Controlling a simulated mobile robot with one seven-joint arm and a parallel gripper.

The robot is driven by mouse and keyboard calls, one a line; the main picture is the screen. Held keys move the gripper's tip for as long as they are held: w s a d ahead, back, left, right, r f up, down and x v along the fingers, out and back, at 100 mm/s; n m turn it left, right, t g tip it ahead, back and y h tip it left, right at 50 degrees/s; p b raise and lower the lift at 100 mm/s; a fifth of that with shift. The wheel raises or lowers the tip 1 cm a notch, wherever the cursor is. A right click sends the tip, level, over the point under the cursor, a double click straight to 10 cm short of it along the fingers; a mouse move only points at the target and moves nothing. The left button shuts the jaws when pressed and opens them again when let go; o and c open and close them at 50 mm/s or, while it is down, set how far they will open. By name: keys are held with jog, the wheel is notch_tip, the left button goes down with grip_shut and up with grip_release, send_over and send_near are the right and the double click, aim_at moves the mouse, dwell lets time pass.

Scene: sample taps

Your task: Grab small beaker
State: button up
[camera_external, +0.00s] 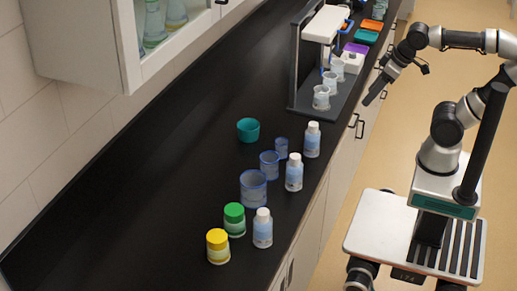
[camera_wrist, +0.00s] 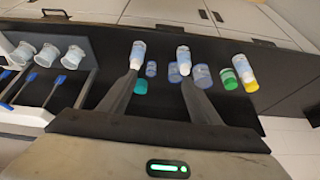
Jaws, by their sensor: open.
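The small blue-tinted beaker (camera_external: 282,147) stands upright on the black counter, the smallest of three in a row. Behind and left of the front bottle, it also shows in the wrist view (camera_wrist: 151,69), between my fingers. The medium beaker (camera_external: 270,164) and the large beaker (camera_external: 253,189) stand beside it toward the front. My gripper (camera_external: 370,99) is over the floor side of the counter, up in the air and well apart from the beakers. In the wrist view my gripper (camera_wrist: 159,80) has its two fingers spread, with nothing between them held.
White bottles (camera_external: 313,139) (camera_external: 294,172) (camera_external: 263,227) line the counter's front edge. A teal cup (camera_external: 248,130) stands behind the small beaker. Green-lidded (camera_external: 235,219) and yellow-lidded (camera_external: 218,246) jars stand nearby. A dark rack (camera_external: 305,98) holds several clear beakers. The counter's back left is clear.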

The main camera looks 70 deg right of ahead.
jog(key=w+d+f+m+g+b, duration=0.15)
jog(key=w+m+b, duration=0.25)
jog(key=w, duration=1)
jog(key=m+g+b, duration=0.4)
jog(key=m, duration=0.2)
send_over(281, 147)
jog(key=d, duration=0.3)
notch_tip(281, 147, down, 15)
jog(key=f, duration=0.4)
jog(key=f+b, duration=0.1)
jog(key=f, duration=0.2)
jog(key=w+f, duration=0.1)
jog(key=f, duration=0.3)
jog(key=shift+d+f, duration=0.2)
jog(key=shift+f, duration=0.15)
jog(key=shift+s+a+f, duration=0.1)
jog(key=shift+a+f, duration=0.15)
jog(key=shift+f, duration=1.3)
jog(key=shift+a+f, duration=0.2)
jog(key=shift+f, duration=1.3)
jog(key=c, duration=1.1)
